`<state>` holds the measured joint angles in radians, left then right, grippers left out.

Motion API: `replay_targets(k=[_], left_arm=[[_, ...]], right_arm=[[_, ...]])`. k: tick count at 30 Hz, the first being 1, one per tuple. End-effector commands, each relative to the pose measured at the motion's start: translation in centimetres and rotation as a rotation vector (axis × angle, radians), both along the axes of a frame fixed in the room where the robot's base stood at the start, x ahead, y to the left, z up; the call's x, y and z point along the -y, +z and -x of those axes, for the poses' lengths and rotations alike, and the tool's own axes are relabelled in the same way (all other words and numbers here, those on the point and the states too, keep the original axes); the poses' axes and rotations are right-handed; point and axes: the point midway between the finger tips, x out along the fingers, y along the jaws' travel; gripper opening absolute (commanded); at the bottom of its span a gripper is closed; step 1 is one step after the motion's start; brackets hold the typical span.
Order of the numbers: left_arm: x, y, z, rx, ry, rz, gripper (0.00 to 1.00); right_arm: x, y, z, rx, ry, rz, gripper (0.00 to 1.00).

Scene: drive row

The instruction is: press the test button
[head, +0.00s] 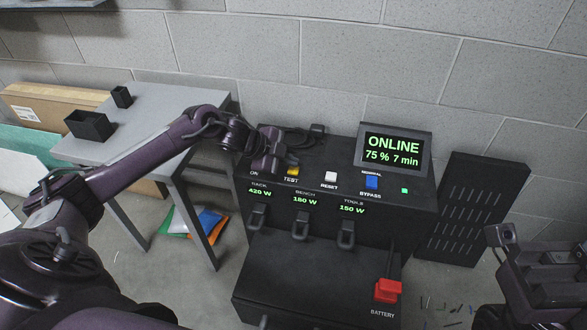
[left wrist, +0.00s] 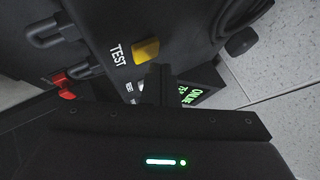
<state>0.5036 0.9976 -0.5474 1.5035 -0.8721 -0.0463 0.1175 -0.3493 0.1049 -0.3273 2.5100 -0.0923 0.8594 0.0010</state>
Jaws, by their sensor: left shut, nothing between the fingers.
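The yellow test button (head: 293,170) is on the sloped top panel of the black power unit (head: 330,255), above the label TEST. My left gripper (head: 268,165) is shut and empty, over the panel just left of the button, by the label ON. In the left wrist view the yellow button (left wrist: 147,51) is just beyond the closed fingertips (left wrist: 160,72). I cannot tell whether they touch it. The display (head: 392,150) reads ONLINE, 75 %, 7 min. Part of my right gripper (head: 525,265) is at the right edge, well away from the panel; its jaw state is unclear.
To the right of the button are a white RESET button (head: 331,177), a blue NORMAL/BYPASS switch (head: 372,182) and a small green light (head: 405,190). A red battery handle (head: 388,290) is lower right. A grey table (head: 150,130) stands left.

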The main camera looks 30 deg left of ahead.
Motion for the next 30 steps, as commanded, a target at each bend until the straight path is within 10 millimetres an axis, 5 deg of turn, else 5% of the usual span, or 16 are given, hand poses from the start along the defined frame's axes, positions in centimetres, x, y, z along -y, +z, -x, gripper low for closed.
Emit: replay_targets(k=[30], left_arm=[[0.0, -1.12, 0.02, -0.001, 0.0, 0.0, 0.0]], right_arm=[[-0.01, -0.12, 0.0, 0.0, 0.0, 0.0, 0.0]])
